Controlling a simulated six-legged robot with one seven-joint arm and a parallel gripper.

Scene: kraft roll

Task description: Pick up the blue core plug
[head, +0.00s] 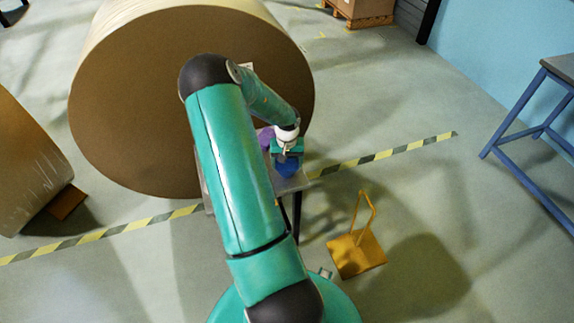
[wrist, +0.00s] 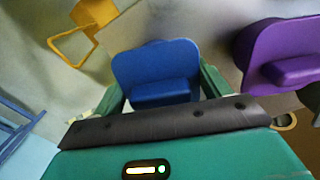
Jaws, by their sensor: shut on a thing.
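The blue core plug (wrist: 155,66) is between the two green fingers of my gripper (wrist: 160,95) in the wrist view, and the fingers are shut on it. In the head view the blue plug (head: 289,168) shows just below my gripper (head: 287,157), over a small grey table (head: 290,185). Whether the plug touches the table top cannot be told. A purple plug (wrist: 280,55) is to the right of the blue one in the wrist view, apart from it. The purple plug (head: 265,138) is partly hidden behind my arm in the head view.
A huge brown kraft roll (head: 130,110) stands right behind the small table. Another roll (head: 25,165) is at the left. A yellow stand with a handle (head: 356,252) is on the floor to the right. A blue-legged bench (head: 515,115) stands far right. Open floor lies between them.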

